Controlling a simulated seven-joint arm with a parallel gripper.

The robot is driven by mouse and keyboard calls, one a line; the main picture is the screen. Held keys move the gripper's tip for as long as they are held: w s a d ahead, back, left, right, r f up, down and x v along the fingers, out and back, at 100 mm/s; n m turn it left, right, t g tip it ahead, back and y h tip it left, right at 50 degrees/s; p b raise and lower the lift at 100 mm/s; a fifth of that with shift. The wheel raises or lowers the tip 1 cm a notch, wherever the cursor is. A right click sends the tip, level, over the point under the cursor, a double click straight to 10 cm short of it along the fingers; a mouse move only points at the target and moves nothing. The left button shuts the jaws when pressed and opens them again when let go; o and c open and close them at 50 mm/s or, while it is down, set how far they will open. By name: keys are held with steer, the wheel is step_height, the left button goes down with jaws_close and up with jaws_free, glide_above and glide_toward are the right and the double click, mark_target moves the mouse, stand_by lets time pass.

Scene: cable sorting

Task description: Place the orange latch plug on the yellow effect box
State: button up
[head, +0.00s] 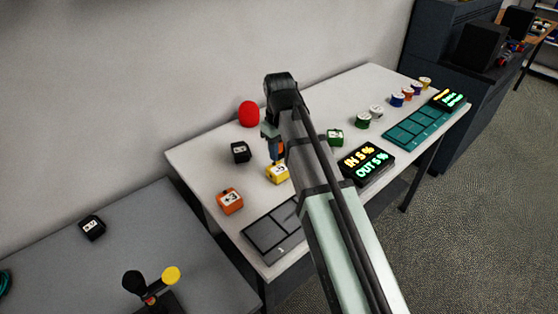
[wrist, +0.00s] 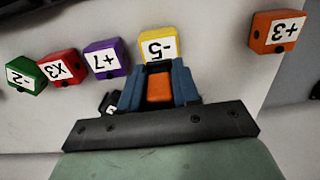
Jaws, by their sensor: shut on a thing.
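The yellow effect box (head: 277,174), marked -5, sits on the white table. It also shows in the wrist view (wrist: 151,35), just beyond my fingertips. My gripper (head: 275,152) points down close above or beside this box. In the wrist view its blue fingers (wrist: 159,88) are shut on an orange piece, which I take for the orange latch plug (wrist: 159,87). Only a small orange part of the plug (head: 282,148) shows in the head view. Its lower end is hidden, and I cannot tell whether it touches the yellow box.
An orange +3 box (head: 229,201), a black box (head: 240,152) and a green box (head: 335,138) stand nearby. Red (wrist: 62,68) and purple (wrist: 105,58) boxes show in the wrist view. A red dome (head: 249,114), a lit display (head: 366,163) and a grey panel (head: 265,235) are also on the table.

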mark_target(279, 168)
steer(key=shift+f, duration=2.1)
steer(key=shift+f, duration=0.1)
steer(key=o, duration=1)
steer(key=shift+o, duration=0.2)
step_height(279, 168, up, 12)
steer(key=shift+r, duration=0.15)
